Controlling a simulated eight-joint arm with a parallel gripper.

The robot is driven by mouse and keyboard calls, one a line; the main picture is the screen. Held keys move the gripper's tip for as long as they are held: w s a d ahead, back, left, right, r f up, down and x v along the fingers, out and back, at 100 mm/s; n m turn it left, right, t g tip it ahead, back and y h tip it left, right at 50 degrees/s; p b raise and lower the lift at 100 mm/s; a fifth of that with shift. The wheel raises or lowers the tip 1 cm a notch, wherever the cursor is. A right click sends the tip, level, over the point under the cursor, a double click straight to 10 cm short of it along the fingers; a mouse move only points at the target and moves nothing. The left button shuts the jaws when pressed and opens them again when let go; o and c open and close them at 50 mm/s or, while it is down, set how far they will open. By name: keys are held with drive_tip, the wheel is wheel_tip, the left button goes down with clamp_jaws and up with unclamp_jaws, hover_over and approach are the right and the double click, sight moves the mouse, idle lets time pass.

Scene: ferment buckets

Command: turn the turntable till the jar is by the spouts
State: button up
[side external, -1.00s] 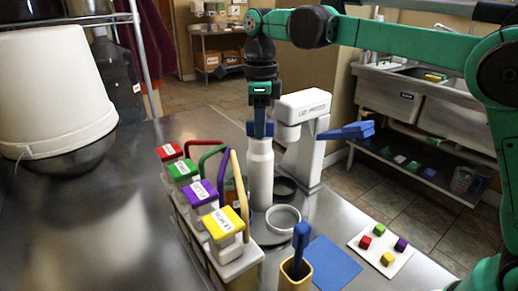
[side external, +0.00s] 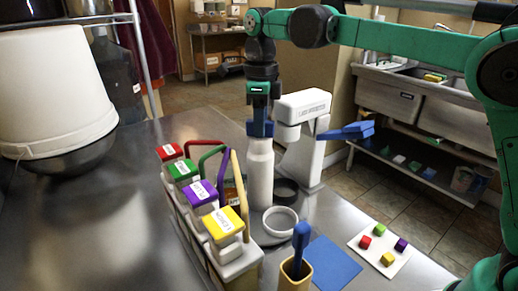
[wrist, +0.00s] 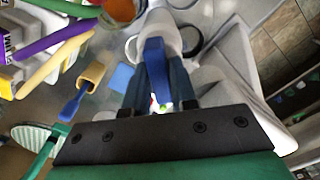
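My gripper (side external: 260,131) points down at the top of a white bottle-shaped piece (side external: 260,178). Its blue fingers meet or nearly meet that top. In the wrist view a bright blue strip (wrist: 155,62) lies between the darker fingers; I cannot tell what it is or whether it is gripped. A row of dispensers with red, green, purple and yellow lids (side external: 226,224) stands at left, with curved coloured spouts (side external: 238,185). A jar with orange-red contents (wrist: 120,9) shows at the wrist view's top edge, near the purple and yellow spouts. The turntable cannot be clearly made out.
A white press (side external: 303,140) with a blue lever (side external: 347,132) stands just right of the bottle. A white ring (side external: 280,221), a tan cup (side external: 295,273) with a blue handle, a blue mat (side external: 334,264) and a card with coloured cubes (side external: 377,250) lie in front.

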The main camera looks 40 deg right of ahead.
drive_tip(key=o, duration=0.4)
drive_tip(key=shift+c, duration=0.2)
drive_tip(key=shift+r, duration=2.8)
drive_tip(key=shift+s+d+r+n, duration=0.1)
drive_tip(key=shift+s+d+n, duration=0.15)
drive_tip(key=shift+n, duration=0.55)
drive_tip(key=s+d+f+n+t, duration=0.2)
drive_tip(key=s+f+n, duration=0.3)
drive_tip(key=n, duration=0.7)
drive_tip(key=s+d+f+n+t, duration=0.2)
drive_tip(key=s+f+n+t, duration=0.3)
drive_tip(key=n, duration=0.8)
drive_tip(key=s+f, duration=0.1)
drive_tip(key=s, duration=0.2)
drive_tip(key=shift+s+d+f, duration=0.15)
drive_tip(key=shift+s+d, duration=0.05)
drive_tip(key=shift+s, duration=0.2)
